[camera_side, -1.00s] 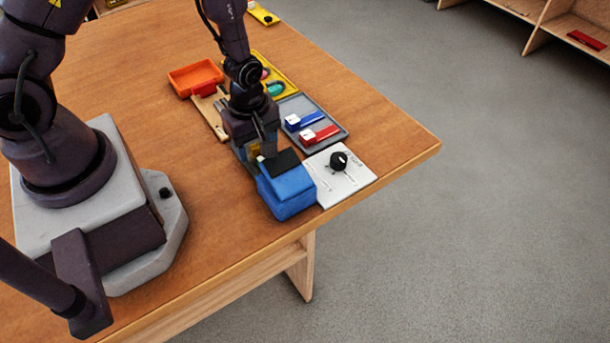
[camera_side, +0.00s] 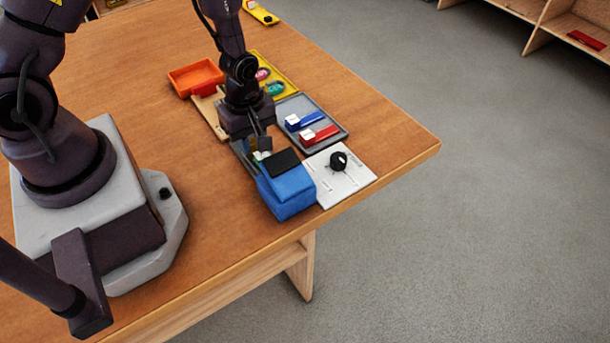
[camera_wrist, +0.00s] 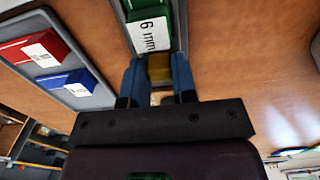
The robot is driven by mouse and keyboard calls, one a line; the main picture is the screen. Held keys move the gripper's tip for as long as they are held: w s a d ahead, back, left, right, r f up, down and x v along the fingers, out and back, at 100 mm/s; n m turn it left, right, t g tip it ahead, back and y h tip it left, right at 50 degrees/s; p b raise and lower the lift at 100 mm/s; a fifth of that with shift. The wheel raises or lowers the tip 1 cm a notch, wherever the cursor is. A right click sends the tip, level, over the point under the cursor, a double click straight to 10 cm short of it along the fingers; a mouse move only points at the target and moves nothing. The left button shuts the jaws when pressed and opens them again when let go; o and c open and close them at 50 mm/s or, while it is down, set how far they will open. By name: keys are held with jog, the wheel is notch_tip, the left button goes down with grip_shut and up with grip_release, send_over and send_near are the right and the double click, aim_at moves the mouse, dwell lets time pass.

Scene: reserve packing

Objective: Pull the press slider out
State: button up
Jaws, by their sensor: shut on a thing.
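The press (camera_side: 287,192) is a blue block with a black top pad, near the table's front edge in the side view. A grey slider track (camera_side: 241,153) runs from it toward the back left, under my gripper (camera_side: 258,146). In the wrist view my gripper (camera_wrist: 158,68) is shut on a brass-coloured handle (camera_wrist: 159,72), one blue finger on each side. Just beyond the handle lies a green block (camera_wrist: 156,10) with a white "6 mm" label, in a grey channel. The slider's far end is out of the wrist view.
A white panel with a black knob (camera_side: 338,160) adjoins the press on the right. A grey tray (camera_side: 340,131) holds a blue and a red labelled block. Behind are a yellow tray (camera_side: 283,74), an orange bin (camera_side: 196,78) and a wooden piece (camera_side: 208,111).

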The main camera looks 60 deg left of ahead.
jog(key=shift+a, duration=2.05)
jog(key=o, duration=0.7)
notch_tip(320, 180, up, 8)
